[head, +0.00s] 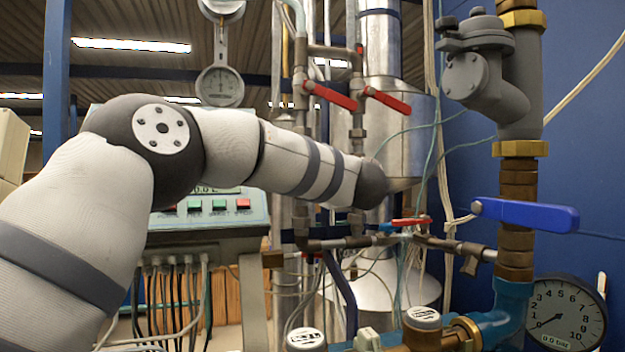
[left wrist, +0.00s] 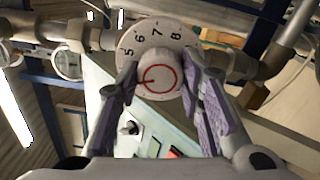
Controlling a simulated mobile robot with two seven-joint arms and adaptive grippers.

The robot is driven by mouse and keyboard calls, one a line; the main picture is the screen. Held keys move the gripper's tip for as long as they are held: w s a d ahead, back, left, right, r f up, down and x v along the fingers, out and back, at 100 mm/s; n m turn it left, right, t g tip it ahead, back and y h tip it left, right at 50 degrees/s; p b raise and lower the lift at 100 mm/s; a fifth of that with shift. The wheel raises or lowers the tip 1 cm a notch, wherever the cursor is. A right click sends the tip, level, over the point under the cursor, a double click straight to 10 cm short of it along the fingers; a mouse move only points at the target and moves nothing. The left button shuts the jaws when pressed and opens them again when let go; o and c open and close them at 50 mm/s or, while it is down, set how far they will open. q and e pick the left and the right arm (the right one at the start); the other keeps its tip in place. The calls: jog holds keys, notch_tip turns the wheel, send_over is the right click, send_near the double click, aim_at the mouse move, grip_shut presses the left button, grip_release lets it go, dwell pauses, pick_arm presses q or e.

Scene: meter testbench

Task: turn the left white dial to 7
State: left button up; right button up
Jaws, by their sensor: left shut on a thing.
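The white dial (left wrist: 153,40) shows in the left wrist view, with black numbers 5 to 8 readable around its rim. Its round white knob (left wrist: 159,77) has a red ring and a small red mark on the left side of its face. The exact reading is hard to tell. My left gripper (left wrist: 160,88) has its purple-padded fingers closed on either side of the knob. In the head view my left arm reaches across the middle, and neither its fingers nor the gripped dial can be made out there. My right gripper is not in view.
A console (head: 213,212) with coloured buttons stands behind my left arm. Red valve handles (head: 333,97) sit above the forearm. A blue valve handle (head: 527,215) and a round pressure gauge (head: 566,312) are at the right. Pipes crowd the middle.

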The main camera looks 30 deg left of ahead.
pick_arm(q)
jog(key=m, duration=1.9)
jog(key=shift+m, duration=0.3)
dwell(0.4)
jog(key=o, duration=1.2)
jog(key=shift+c, duration=0.2)
jog(key=v, duration=1.2)
